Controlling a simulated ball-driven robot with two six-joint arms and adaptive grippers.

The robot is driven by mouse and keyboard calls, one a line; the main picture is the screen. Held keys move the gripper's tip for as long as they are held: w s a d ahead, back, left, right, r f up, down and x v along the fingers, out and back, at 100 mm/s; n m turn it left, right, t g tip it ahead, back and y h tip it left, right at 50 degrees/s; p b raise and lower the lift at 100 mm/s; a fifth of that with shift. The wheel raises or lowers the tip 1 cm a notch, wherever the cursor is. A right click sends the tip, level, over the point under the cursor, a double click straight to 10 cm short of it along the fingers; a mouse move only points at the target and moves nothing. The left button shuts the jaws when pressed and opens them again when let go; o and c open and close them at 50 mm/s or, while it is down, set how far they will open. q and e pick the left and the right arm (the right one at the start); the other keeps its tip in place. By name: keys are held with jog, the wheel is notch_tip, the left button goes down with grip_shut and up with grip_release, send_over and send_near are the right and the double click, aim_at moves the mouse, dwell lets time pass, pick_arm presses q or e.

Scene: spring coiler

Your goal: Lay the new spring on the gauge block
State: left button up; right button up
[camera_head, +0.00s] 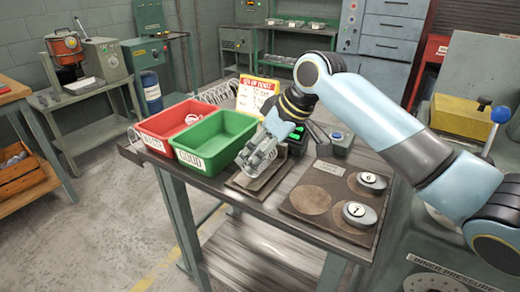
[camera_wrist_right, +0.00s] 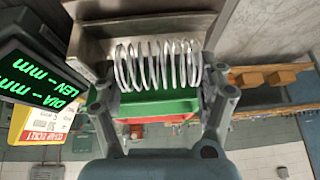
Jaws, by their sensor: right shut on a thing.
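My right gripper (camera_head: 262,154) is over the gauge block (camera_head: 262,184), a low metal block on the bench between the green bin and the dark weight board. In the right wrist view my right gripper (camera_wrist_right: 163,92) has its two fingers at either side of the new spring (camera_wrist_right: 158,65), a shiny wire coil, and is shut on it. The coils lie across the grey metal of the gauge block (camera_wrist_right: 95,42). I cannot tell whether they touch it. The spring is partly covered by the gripper in the head view. My left gripper is in neither view.
A red bin (camera_head: 160,125) and a green bin (camera_head: 222,130) marked GOOD stand at the left. A digital readout (camera_head: 297,137) stands just behind the block. The weight board (camera_head: 315,203) holds two round weights at the right. A yellow and red sign (camera_head: 257,94) stands behind.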

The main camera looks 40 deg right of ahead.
jog(key=o, duration=1.2)
jog(key=shift+r, duration=0.1)
jog(key=v, duration=1.2)
jog(key=shift+s, duration=0.1)
